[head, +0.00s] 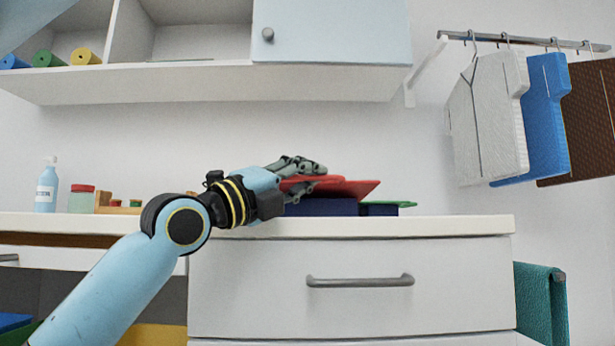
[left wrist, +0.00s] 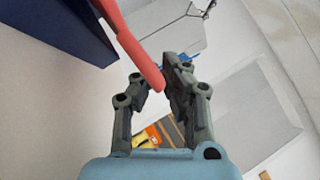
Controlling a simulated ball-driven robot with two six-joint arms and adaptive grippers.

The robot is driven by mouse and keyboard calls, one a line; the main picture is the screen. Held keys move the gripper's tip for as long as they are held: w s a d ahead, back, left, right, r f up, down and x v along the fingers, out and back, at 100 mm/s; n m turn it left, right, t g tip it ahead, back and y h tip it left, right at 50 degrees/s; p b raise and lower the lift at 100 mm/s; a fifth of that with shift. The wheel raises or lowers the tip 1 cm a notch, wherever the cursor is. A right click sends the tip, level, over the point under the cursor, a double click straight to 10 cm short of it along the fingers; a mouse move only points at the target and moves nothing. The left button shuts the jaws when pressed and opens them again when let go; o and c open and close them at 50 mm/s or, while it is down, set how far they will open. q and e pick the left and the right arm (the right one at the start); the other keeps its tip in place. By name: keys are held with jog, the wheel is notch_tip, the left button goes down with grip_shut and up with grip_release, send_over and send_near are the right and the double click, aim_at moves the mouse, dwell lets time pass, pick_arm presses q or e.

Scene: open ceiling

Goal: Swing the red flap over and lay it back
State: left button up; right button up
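The red flap (head: 350,187) lies as a slightly tilted slab above a dark blue box (head: 322,207) on the white counter. My left gripper (head: 305,178) is at the flap's left side, one finger above its edge and one below. In the left wrist view the flap (left wrist: 138,50) reaches in from the top, its end between the fingers of my left gripper (left wrist: 154,76). The fingers look apart, with the flap close to the right finger; firm contact on both sides does not show. The dark blue box (left wrist: 68,28) is at the upper left there. My right gripper is not in view.
A thin green item (head: 385,208) lies right of the box. A bottle (head: 46,188), a red-lidded jar (head: 82,200) and small items stand at the counter's left. A wall cabinet (head: 210,84) hangs above, and clothes (head: 490,120) hang at right. The counter's right end (head: 470,224) is clear.

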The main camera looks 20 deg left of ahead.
pick_arm(q)
jog(key=shift+o, duration=1.4)
jog(key=shift+s+r, duration=0.1)
